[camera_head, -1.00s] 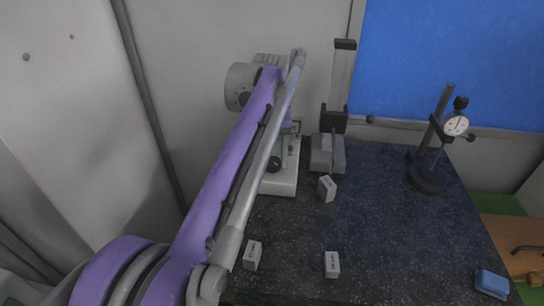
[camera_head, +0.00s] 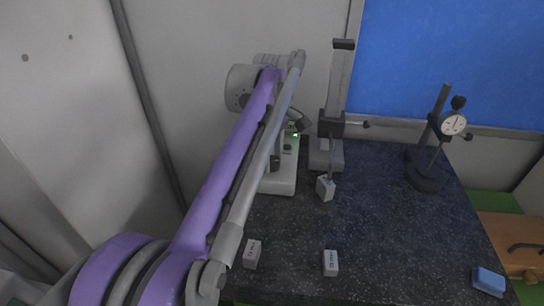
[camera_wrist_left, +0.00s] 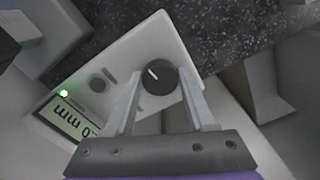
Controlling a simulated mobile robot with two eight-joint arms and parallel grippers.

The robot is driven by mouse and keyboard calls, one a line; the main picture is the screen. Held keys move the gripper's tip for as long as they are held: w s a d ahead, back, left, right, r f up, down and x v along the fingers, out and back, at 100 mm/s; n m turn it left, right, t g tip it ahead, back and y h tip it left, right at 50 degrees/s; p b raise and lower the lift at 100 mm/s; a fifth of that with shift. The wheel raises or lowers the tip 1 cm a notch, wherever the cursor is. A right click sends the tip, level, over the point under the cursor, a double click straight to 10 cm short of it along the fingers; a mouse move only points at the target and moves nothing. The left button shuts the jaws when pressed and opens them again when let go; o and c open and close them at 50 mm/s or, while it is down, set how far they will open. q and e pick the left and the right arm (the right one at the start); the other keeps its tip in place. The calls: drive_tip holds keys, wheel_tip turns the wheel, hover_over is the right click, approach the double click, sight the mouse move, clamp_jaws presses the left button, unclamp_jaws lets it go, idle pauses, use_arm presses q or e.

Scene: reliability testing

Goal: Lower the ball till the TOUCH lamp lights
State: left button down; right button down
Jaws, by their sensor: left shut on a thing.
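My left gripper (camera_wrist_left: 160,76) is shut on the black knob (camera_wrist_left: 158,84) of a white control box (camera_wrist_left: 170,47), one finger on each side. The box (camera_head: 283,183) stands on the dark table, partly behind my left arm. A small green lamp (camera_wrist_left: 64,93) is lit beside the box's display (camera_wrist_left: 72,116), which shows "mm" and is partly cut off. A thin rod (camera_head: 332,158) hangs from the black carriage (camera_head: 332,125) of a tall stand down to a small pale block (camera_head: 325,189). The ball at its tip is too small to make out. My right gripper is out of view.
Two more labelled blocks, one (camera_head: 252,254) at left and one (camera_head: 331,263) farther right, lie near the front. A dial gauge stand (camera_head: 427,178) is at the right. A blue block (camera_head: 490,281) lies at the front right. The table's middle is clear.

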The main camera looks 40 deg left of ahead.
sight(272, 161)
use_arm(q)
drive_tip(key=shift+n, duration=0.5)
idle(0.3)
drive_tip(key=shift+c, duration=1.2)
unclamp_jaws()
drive_tip(key=shift+r, duration=0.1)
wheel_tip(272, 161, up, 11)
drive_tip(key=shift+f+p, duration=0.2)
drive_tip(key=shift+p, duration=0.1)
